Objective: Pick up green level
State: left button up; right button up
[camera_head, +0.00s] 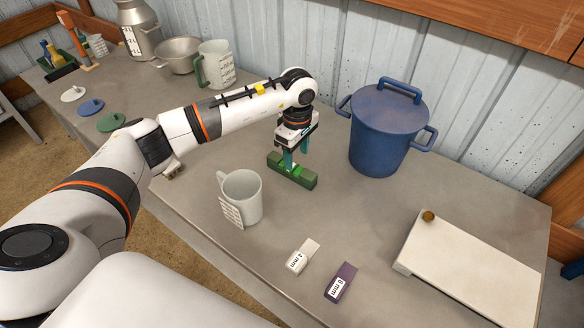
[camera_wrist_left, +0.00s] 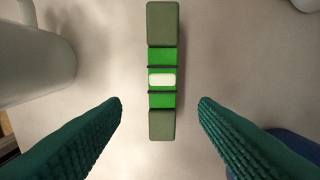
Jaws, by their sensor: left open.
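The green level (camera_head: 301,177) lies on the grey table, left of the blue pot in the head view. In the left wrist view the level (camera_wrist_left: 162,56) runs up the picture, with a pale vial in its middle and darker green ends. My left gripper (camera_head: 296,158) points down over the level. In the left wrist view the teal fingers of the left gripper (camera_wrist_left: 160,102) are spread, one on each side of the level, with a gap to it on both sides. They hold nothing. My right gripper is not in view.
A grey-white mug (camera_head: 243,197) stands left of the level, close by. A lidded blue pot (camera_head: 388,125) stands to its right. A white block (camera_head: 302,256), a purple block (camera_head: 341,282) and a white board (camera_head: 470,268) lie nearer the front. A steel bowl (camera_head: 179,55) stands farther back.

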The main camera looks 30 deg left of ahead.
aim_at(298, 170)
pick_arm(q)
jog(key=f+p, duration=0.1)
jog(key=f, duration=0.6)
jog(key=shift+d+f, duration=0.2)
jog(key=shift+w, duration=0.1)
jog(key=c, duration=1.1)
jog(key=shift+r, duration=0.1)
jog(key=shift+c, duration=0.2)
notch_tip(298, 170, up, 10)
jog(key=shift+b, duration=0.45)
